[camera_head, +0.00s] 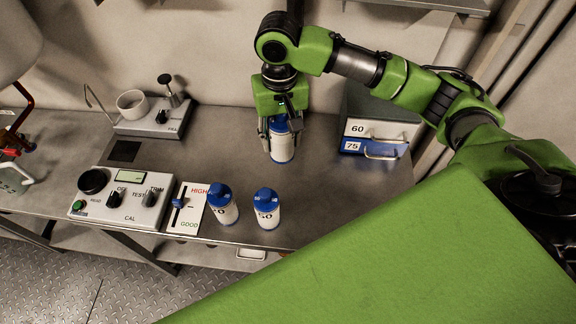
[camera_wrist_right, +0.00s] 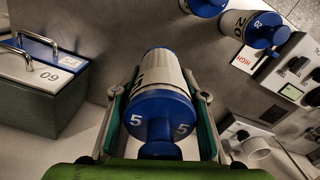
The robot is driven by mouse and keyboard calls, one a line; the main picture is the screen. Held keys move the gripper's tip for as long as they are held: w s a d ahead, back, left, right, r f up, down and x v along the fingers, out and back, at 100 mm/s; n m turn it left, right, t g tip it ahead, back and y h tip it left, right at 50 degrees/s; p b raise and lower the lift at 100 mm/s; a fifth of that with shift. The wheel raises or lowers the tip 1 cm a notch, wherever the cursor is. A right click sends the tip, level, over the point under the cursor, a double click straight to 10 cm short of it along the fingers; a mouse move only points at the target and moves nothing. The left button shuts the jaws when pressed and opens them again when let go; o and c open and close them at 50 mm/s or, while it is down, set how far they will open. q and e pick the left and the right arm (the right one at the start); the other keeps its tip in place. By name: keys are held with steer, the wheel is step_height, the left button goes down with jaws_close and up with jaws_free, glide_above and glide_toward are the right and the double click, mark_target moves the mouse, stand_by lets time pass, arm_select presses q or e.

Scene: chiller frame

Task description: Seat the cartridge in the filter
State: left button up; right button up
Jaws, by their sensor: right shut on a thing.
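My right gripper (camera_head: 281,133) is shut on a white cartridge (camera_head: 282,150) with a blue cap, over the back middle of the bench. The right wrist view shows this cartridge (camera_wrist_right: 163,110) between the two fingers, its blue end marked 5 facing the camera. I cannot tell whether its far end touches the bench. Two similar cartridges stand at the front: one (camera_head: 223,210), marked 20 in the wrist view (camera_wrist_right: 240,30), and one (camera_head: 267,214) to its right. I cannot tell for sure which thing is the filter. My left gripper is not in view.
A control box with dials (camera_head: 110,207) and a HIGH/GOOD slider panel (camera_head: 189,217) stand front left. Behind them is a fixture with a white cup (camera_head: 132,104). A grey drawer unit marked 60 and 75 (camera_head: 376,130) stands right. The middle of the bench is clear.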

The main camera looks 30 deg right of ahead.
steer(key=shift+m, duration=0.9)
steer(key=shift+w+d+f+p, duration=0.35)
steer(key=shift+d+f, duration=0.2)
steer(key=shift+f, duration=1.8)
steer(key=shift+w+d+f+p, duration=0.35)
steer(key=shift+d+f, duration=0.2)
steer(key=shift+f, duration=1.75)
steer(key=shift+w+d+f+p, duration=0.35)
steer(key=shift+d+f, duration=0.2)
steer(key=shift+f, duration=1.8)
steer(key=shift+s+f, duration=0.1)
steer(key=o, duration=1.3)
